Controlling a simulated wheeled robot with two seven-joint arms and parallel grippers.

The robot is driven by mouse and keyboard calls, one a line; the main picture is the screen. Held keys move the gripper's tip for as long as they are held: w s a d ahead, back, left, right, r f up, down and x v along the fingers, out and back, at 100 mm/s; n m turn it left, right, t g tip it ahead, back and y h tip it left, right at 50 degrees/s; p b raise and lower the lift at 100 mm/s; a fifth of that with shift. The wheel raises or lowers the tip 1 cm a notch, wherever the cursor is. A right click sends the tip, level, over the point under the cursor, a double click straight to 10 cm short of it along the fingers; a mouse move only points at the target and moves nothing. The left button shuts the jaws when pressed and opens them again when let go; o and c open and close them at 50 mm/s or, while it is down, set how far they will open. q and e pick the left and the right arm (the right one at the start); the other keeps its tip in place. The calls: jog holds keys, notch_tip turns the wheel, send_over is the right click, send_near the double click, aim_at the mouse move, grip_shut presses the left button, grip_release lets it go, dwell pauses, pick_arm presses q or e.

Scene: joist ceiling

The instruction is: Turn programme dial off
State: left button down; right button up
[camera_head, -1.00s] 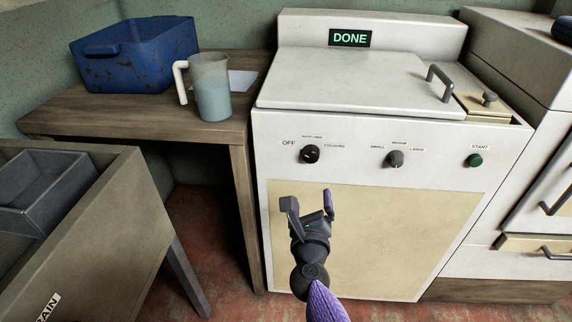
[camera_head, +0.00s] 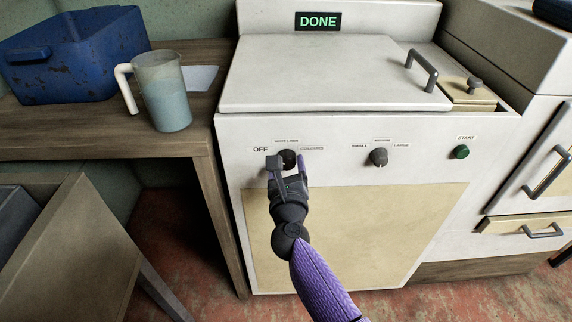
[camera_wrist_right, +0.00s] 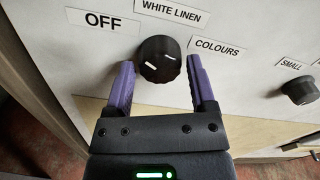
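The black programme dial (camera_head: 288,158) is on the upper left of the white machine's front. In the right wrist view the dial (camera_wrist_right: 159,59) has white marks on its face, with labels OFF (camera_wrist_right: 104,21), WHITE LINEN and COLOURS around it. My right gripper (camera_head: 287,164) is at the dial. In the wrist view its purple fingers (camera_wrist_right: 160,83) are open, one on each side of the dial, with gaps showing between them and it. My left gripper is not in view.
The white machine (camera_head: 330,75) has a DONE display (camera_head: 318,21), a size dial (camera_head: 378,157) and a green start button (camera_head: 461,152). A jug (camera_head: 165,92) and blue tub (camera_head: 75,55) stand on the wooden table at left.

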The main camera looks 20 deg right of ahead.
grip_shut()
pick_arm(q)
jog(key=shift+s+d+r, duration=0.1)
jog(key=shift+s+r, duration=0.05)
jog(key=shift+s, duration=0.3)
